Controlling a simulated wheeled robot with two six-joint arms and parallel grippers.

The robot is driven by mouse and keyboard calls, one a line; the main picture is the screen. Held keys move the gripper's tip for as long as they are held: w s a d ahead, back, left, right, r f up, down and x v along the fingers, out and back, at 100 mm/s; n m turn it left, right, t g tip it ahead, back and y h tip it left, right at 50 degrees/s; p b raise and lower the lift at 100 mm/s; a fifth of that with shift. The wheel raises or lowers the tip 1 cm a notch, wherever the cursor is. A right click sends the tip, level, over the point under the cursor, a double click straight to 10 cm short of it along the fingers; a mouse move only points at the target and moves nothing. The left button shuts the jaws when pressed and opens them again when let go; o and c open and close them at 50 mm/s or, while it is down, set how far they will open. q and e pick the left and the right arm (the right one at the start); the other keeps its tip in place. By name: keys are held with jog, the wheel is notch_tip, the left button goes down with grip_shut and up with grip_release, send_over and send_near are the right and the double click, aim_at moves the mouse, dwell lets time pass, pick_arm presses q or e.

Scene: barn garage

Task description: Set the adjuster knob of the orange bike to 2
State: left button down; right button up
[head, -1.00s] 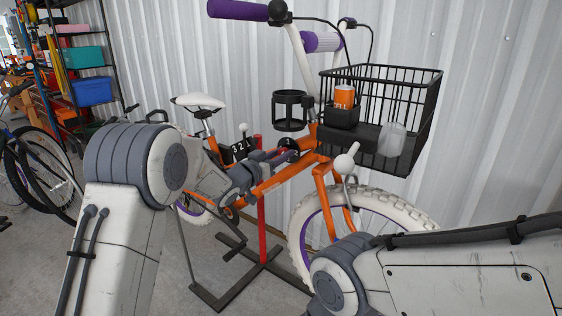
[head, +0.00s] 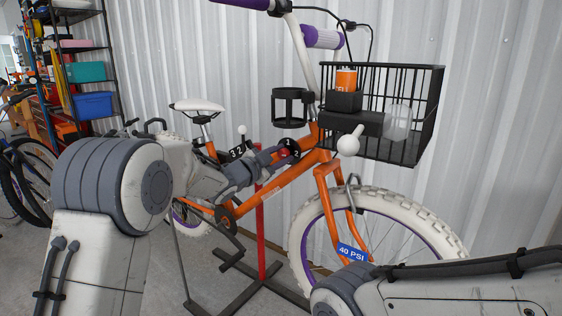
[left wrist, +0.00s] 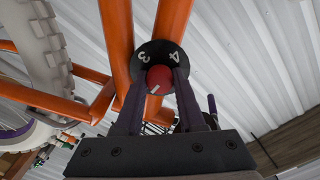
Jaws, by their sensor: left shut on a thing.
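The orange bike (head: 285,178) stands on a red-posted stand. In the left wrist view the red knob (left wrist: 159,79) has a white mark pointing down and left, and the dial shows 3 and 4. My left gripper (head: 280,155) is shut on the red knob, one finger on each side; its fingers (left wrist: 159,90) hide part of the dial. My right forearm shows at the lower right, its gripper out of view.
A black wire basket (head: 425,110) with an orange can (head: 346,79) hangs at the front. A black cup holder (head: 290,108) is above the knob. A corrugated wall is behind.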

pick_arm(q)
jog(key=shift+f+m, duration=0.1)
jog(key=shift+m, duration=0.3)
jog(key=c, duration=0.5)
grip_release()
jog(key=v, duration=1)
jog(key=shift+s+a, duration=0.15)
jog(key=shift+s, duration=0.1)
